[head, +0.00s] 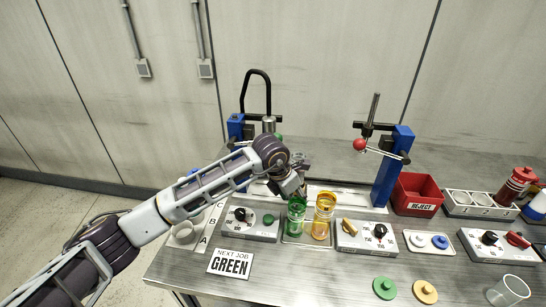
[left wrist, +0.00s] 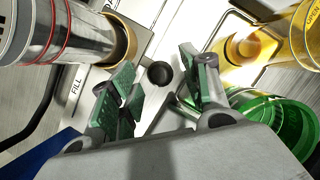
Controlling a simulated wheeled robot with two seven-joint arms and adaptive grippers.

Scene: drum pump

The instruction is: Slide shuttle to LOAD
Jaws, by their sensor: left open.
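My left gripper (head: 296,188) reaches in from the left, low over the back of the bench, just behind the green cup (head: 296,217). In the left wrist view its fingers (left wrist: 163,86) are apart and empty. A round black knob (left wrist: 160,74) shows between the fingertips, on a pale plate that looks like the shuttle; I cannot tell if the fingers touch it. The FILL label (left wrist: 76,87) is at the left of that view, beside a banded metal cylinder (left wrist: 45,30). In the head view my arm hides most of the shuttle. The LOAD mark is not readable.
The amber cup (head: 322,217) stands right of the green cup, both close to my gripper. A blue post with a red-ball lever (head: 390,170) stands at right, near the red REJECT bin (head: 417,192). Control boxes (head: 366,236) and a NEXT JOB GREEN sign (head: 230,262) lie nearer.

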